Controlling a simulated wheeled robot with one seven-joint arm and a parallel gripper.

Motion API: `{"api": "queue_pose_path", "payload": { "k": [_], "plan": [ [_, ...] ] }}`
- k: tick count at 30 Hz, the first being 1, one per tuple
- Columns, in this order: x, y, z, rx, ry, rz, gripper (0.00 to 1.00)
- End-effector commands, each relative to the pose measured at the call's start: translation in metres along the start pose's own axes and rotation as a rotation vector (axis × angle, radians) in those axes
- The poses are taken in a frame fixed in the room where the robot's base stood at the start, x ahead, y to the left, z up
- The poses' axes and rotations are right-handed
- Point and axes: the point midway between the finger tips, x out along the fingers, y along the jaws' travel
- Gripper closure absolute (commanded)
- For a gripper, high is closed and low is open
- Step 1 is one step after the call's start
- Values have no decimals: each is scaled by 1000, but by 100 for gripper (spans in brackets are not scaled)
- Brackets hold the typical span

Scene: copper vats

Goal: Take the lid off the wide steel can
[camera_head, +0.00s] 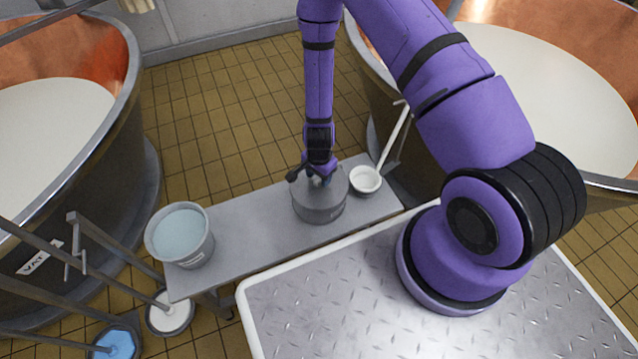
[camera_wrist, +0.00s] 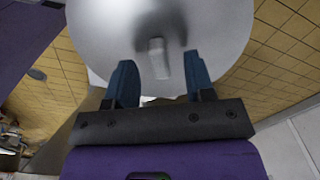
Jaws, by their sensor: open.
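The wide steel can (camera_head: 321,215) stands upright on a narrow steel bench (camera_head: 245,228). Its round grey lid (camera_head: 302,197) lies on top, partly hidden by my wrist. In the wrist view the lid (camera_wrist: 160,20) fills the upper middle, with a short pale handle (camera_wrist: 158,58) standing out from it. My gripper (camera_head: 319,180) is right over the lid, pointing down. In the wrist view the two blue fingers of my gripper (camera_wrist: 159,70) are apart, one on each side of the handle, with a visible gap on both sides.
A bucket of pale bluish liquid (camera_head: 181,235) stands at the bench's left end. A white ladle bowl (camera_head: 366,180) with a long handle sits close right of the can. Copper vats (camera_head: 75,60) flank the bench. Bare bench lies between bucket and can.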

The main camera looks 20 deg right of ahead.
Motion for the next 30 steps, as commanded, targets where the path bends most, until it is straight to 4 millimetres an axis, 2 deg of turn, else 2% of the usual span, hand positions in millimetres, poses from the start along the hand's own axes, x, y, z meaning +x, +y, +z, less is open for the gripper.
{"api": "queue_pose_path", "payload": {
  "k": [4, 11, 12, 18, 30],
  "plan": [
    [10, 0, 0, 0, 0, 0, 51],
    [12, 0, 0, 0, 0, 0, 51],
    [12, 0, 0, 0, 0, 0, 53],
    [12, 0, 0, 0, 0, 0, 99],
    [9, 0, 0, -1, 0, -1, 100]
  ]
}}
